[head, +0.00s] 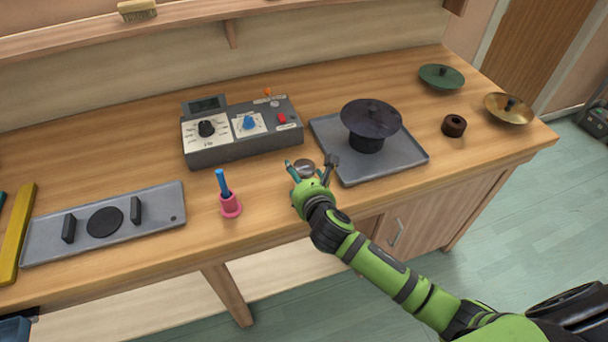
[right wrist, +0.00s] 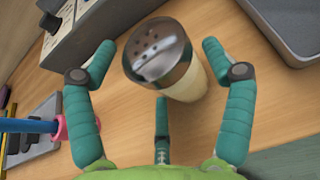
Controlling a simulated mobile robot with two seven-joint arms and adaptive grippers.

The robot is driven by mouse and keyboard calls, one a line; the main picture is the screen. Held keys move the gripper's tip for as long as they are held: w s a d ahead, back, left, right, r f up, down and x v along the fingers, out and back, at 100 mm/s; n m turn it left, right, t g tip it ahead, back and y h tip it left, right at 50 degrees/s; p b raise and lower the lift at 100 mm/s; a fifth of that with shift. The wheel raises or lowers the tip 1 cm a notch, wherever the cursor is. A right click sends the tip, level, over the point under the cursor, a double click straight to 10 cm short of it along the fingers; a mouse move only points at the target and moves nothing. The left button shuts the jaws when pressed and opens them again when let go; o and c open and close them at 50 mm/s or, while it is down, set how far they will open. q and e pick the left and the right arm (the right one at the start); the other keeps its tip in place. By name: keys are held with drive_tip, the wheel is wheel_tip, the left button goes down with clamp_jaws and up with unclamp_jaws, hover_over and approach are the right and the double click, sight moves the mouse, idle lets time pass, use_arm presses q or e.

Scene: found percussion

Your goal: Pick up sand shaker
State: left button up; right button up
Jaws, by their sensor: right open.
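The sand shaker (right wrist: 158,52) has a shiny metal lid with holes and a pale body, and stands on the wooden bench. In the head view its lid (head: 304,167) shows just past my right gripper, and its body is mostly hidden. My right gripper (head: 312,164) is open over the bench, its teal fingers spread on both sides of the shaker. In the right wrist view the right gripper (right wrist: 158,75) has fingers left and right of the shaker and a third one below it, with visible gaps. My left gripper is not in view.
A grey tray (head: 400,165) with a dark cymbal (head: 371,118) on a stand is just right of the gripper. A grey control box (head: 243,150) is behind left. A pink holder (head: 230,206) with a blue stick (head: 222,182) stands left. A grey plate (head: 60,238) lies farther left.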

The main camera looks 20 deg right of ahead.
drive_tip(key=shift+w+f, duration=0.15)
drive_tip(key=shift+w, duration=0.3)
drive_tip(key=shift+s, duration=0.1)
drive_tip(key=c, duration=1.1)
